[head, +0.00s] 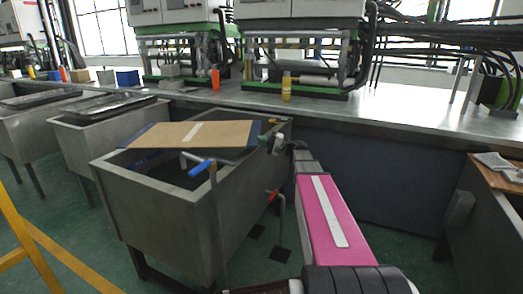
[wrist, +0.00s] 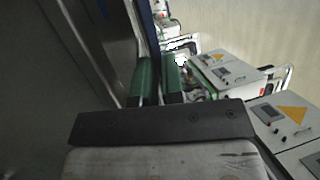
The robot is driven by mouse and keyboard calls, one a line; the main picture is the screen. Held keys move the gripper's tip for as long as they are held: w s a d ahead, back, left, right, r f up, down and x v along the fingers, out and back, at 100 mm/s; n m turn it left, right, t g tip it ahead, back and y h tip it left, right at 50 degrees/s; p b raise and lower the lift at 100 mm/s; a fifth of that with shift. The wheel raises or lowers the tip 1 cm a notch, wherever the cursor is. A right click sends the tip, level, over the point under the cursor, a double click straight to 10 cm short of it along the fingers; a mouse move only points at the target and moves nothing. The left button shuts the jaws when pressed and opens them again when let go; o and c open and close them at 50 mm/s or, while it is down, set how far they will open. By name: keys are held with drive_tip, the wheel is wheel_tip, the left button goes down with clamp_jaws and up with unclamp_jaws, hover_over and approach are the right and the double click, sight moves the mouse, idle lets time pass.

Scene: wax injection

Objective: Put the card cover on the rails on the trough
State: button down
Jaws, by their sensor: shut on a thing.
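The card cover (head: 225,133) is a flat tan sheet with a pale strip across its middle. In the head view it lies over the top of the grey open trough (head: 160,210), roughly level. I cannot tell whether it rests on the rails or hangs just above them. Blue shows at its left and right ends. My gripper (head: 268,139) is at the cover's right end. In the wrist view its green fingers (wrist: 158,80) are shut on a thin, dark blue edge seen end-on. The rails are mostly hidden under the cover.
A blue-handled lever (head: 201,166) and a red-handled tap (head: 272,196) are at the trough. A metal bench (head: 390,107) with machines and a yellow bottle (head: 286,86) runs behind. Other troughs (head: 107,125) stand left; a wooden board (head: 497,176) is at right.

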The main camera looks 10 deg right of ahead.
drive_tip(key=shift+w+d+f, duration=0.1)
drive_tip(key=shift+d+f, duration=0.1)
drive_tip(key=shift+f, duration=0.95)
drive_tip(key=shift+w+d+f, duration=0.1)
drive_tip(key=shift+d+f, duration=0.05)
drive_tip(key=shift+f, duration=0.95)
drive_tip(key=c, duration=1.2)
unclamp_jaws()
drive_tip(key=shift+c, duration=0.2)
